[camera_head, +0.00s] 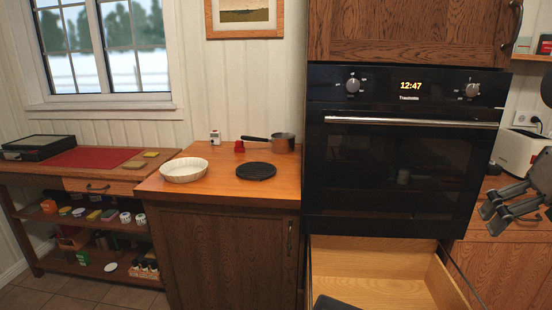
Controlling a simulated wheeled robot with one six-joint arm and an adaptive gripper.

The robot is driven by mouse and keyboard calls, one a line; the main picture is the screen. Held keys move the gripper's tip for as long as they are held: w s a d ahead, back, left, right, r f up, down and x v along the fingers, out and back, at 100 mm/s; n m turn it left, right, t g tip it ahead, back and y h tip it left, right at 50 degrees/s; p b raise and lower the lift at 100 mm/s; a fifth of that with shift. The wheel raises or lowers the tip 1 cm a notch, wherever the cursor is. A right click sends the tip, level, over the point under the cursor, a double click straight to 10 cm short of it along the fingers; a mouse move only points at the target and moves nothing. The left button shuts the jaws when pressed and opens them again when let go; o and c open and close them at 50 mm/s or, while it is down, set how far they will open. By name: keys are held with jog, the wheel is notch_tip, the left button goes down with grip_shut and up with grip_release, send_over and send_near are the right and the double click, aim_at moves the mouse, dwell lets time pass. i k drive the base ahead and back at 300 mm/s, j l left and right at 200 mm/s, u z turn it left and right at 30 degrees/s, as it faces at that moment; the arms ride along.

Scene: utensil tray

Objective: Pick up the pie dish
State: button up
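A white round pie dish (184,170) with a fluted side sits on the left front part of the wooden counter top (220,191). It looks upright and empty. My gripper (488,212) is at the far right of the view, in front of the right-hand counter and far from the dish. Its two fingers point left and show a gap between them, with nothing seen in it.
A black round trivet (255,171), a saucepan (282,142), a red item (239,146) and a small white timer (215,137) share the counter. An open drawer (375,288) juts out below the oven (400,160). A lower shelf bench (110,185) stands left.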

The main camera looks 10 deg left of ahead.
aim_at(185, 170)
jog(key=j, duration=0.4)
jog(key=k+j, duration=0.15)
jog(key=j, duration=0.65)
jog(key=i+j, duration=0.15)
jog(key=j, duration=0.25)
jog(key=i+j, duration=0.1)
jog(key=j, duration=0.3)
jog(key=i+j, duration=0.15)
jog(key=j, duration=0.2)
jog(key=i+j, duration=0.1)
jog(key=j, duration=0.3)
jog(key=i+j, duration=0.45)
jog(key=i, duration=0.1)
